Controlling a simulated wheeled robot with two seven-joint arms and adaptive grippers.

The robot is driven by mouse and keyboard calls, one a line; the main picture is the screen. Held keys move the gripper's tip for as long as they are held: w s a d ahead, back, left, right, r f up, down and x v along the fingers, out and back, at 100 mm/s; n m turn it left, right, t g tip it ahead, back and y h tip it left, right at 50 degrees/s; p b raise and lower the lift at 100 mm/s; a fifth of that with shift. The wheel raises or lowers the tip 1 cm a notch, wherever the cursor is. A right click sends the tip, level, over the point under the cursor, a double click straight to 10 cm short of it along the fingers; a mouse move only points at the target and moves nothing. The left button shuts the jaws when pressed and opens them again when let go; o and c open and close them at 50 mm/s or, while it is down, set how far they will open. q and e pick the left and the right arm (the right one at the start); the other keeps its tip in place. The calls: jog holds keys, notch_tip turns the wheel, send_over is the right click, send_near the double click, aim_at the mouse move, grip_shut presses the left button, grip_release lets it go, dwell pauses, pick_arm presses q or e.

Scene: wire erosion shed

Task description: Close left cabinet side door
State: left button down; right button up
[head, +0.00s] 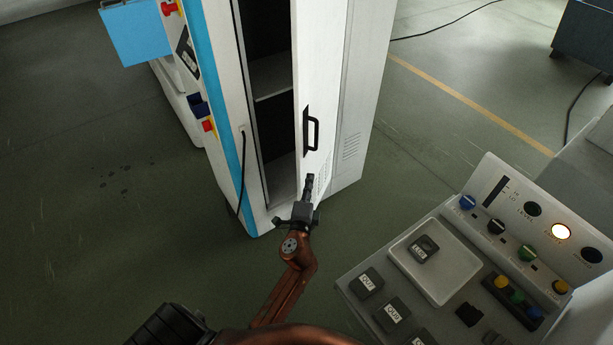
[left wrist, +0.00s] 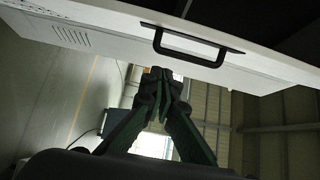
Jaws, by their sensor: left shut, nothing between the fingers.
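The white cabinet (head: 220,75) stands upright at the upper middle of the head view. Its side door (head: 322,90) is ajar, with a dark gap showing shelves inside. The door has a black handle (head: 312,132), which also shows in the left wrist view (left wrist: 190,47). My left gripper (head: 309,180) is shut and empty. It is just below the handle, close to the lower part of the door; whether it touches the door I cannot tell. In the left wrist view its fingertips (left wrist: 160,77) are together beneath the handle. My right gripper is not in view.
A control console (head: 440,270) with buttons, lamps and a grey tray (head: 450,282) holding a small dark block stands at the lower right.

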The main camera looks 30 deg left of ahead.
pick_arm(q)
jog(key=w+a, duration=0.6)
jog(key=a, duration=0.1)
jog(key=shift+w+a, duration=0.15)
jog(key=shift+w, duration=0.25)
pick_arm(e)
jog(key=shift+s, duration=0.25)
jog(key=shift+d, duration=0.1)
